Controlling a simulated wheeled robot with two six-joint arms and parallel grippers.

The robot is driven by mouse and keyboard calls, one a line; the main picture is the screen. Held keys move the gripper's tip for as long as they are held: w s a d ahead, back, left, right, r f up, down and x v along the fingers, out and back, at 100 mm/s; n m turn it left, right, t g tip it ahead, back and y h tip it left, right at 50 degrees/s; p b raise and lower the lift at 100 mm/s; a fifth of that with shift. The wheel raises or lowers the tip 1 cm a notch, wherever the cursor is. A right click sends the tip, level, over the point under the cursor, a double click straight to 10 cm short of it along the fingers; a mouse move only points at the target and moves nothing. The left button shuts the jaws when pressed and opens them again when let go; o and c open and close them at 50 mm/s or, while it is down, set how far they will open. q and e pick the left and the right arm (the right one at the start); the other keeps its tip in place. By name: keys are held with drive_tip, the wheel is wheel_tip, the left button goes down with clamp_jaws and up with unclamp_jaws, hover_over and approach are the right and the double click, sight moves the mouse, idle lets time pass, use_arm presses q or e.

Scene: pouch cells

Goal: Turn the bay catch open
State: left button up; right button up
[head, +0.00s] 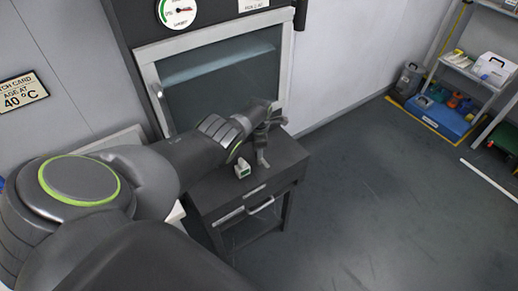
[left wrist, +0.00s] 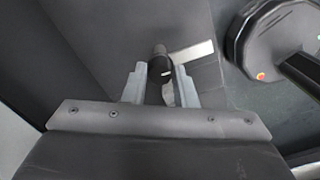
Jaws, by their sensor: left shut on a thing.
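My left arm reaches across the head view to the glass-fronted bay (head: 215,62). My left gripper (head: 266,138) is at the bay's lower right, just above the dark bench top. In the left wrist view my left gripper (left wrist: 160,84) has its two grey fingers on either side of a dark round knob (left wrist: 159,67), which looks like the bay catch, and is shut on it. A pale flat piece (left wrist: 168,95) shows between the fingers below the knob. In the head view the catch is hidden behind my gripper, so its turn angle cannot be told. My right gripper is not in view.
A small white and green item (head: 242,169) stands on the dark drawer unit (head: 285,160), close to my gripper. A round dial (head: 178,11) is above the bay. A shelf rack (head: 480,68) with a blue bin (head: 437,116) is far right. The floor between is clear.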

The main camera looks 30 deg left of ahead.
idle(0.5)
use_arm(q)
drive_tip(key=o, duration=1)
drive_tip(key=shift+r, duration=0.1)
wheel_tip(320, 180, up, 6)
drive_tip(key=p, duration=0.5)
drive_tip(key=shift+r, duration=0.25)
drive_tip(key=shift+b, duration=0.4)
wheel_tip(320, 180, up, 11)
drive_tip(key=shift+f, duration=0.15)
